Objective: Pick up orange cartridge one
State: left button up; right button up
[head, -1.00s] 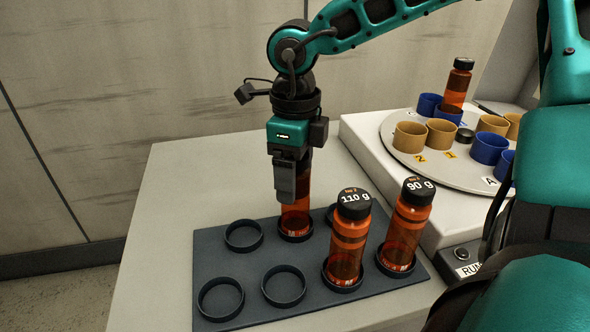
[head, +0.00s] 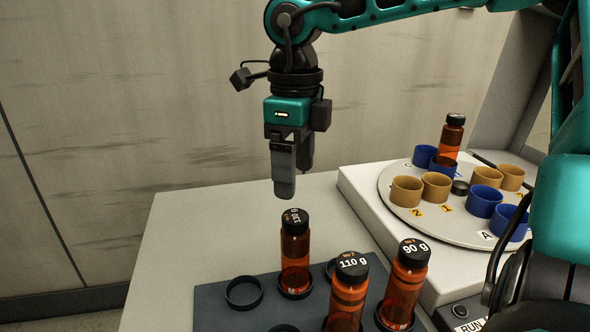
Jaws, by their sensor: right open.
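Several orange cartridges with black caps are in view. One cartridge (head: 295,256) stands upright in a ring holder of the dark tray (head: 215,308), its cap label small and turned, perhaps a gram weight. My right gripper (head: 295,182) is open and empty, pointing down just above this cap and apart from it. A cartridge marked 110 g (head: 347,297) and one marked 90 g (head: 404,285) stand upright to its right in the tray. Another cartridge (head: 449,138) stands on the round turntable. I cannot tell from the labels which one is cartridge one. My left gripper is not in view.
The tray has empty rings, one at the left (head: 243,292). The turntable (head: 400,212) on a pale machine (head: 360,200) carries blue cups (head: 484,201) and tan cups (head: 406,191). The pale table (head: 190,230) behind the tray is clear. A wall stands behind.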

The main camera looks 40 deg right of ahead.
aim_at(452, 134)
jog(key=k, duration=1)
